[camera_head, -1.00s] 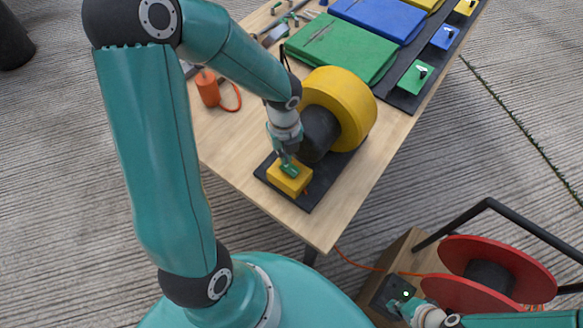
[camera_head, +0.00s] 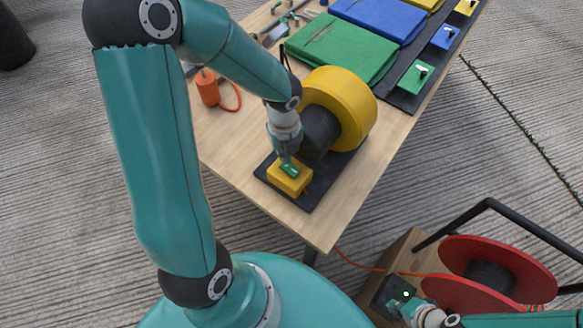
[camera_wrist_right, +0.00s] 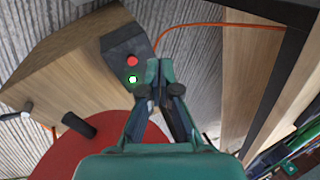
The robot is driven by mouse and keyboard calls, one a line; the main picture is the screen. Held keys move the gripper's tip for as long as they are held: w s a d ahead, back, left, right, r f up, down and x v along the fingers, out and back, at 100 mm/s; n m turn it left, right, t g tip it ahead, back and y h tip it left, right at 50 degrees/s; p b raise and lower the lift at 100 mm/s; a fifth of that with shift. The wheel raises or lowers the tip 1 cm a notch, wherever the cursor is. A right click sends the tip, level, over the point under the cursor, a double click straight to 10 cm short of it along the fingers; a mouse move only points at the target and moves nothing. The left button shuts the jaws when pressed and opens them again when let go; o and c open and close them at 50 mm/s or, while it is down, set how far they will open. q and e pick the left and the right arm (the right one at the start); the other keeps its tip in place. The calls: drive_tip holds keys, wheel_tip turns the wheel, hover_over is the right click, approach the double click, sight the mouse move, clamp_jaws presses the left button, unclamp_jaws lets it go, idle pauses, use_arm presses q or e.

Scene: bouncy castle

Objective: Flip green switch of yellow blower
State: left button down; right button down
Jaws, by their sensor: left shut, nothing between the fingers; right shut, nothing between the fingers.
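The yellow blower (camera_head: 357,108), a round yellow housing with a dark cylinder at its front, stands on a black base plate (camera_head: 318,192) at the near end of the wooden table. On the same plate sits a yellow switch box (camera_head: 281,184) with a green switch (camera_head: 290,170) on top. My left gripper (camera_head: 287,159) is shut and points down just behind the green switch; I cannot tell whether it touches it. My right gripper (camera_wrist_right: 160,68) is shut and empty, close to a dark control box (camera_wrist_right: 124,52) with red and green lights.
A red cable reel (camera_head: 497,250) with a black frame stands at the lower right beside the wooden box. Folded green (camera_head: 340,48) and blue (camera_head: 378,17) covers, an orange canister (camera_head: 208,88) and tools lie farther back on the table.

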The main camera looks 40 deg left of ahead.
use_arm(q)
drive_tip(key=shift+f+b, duration=0.9)
drive_tip(key=shift+f, duration=0.2)
idle(0.3)
drive_tip(key=shift+r, duration=0.1)
wheel_tip(320, 180, up, 7)
drive_tip(key=p, duration=0.7)
idle(0.4)
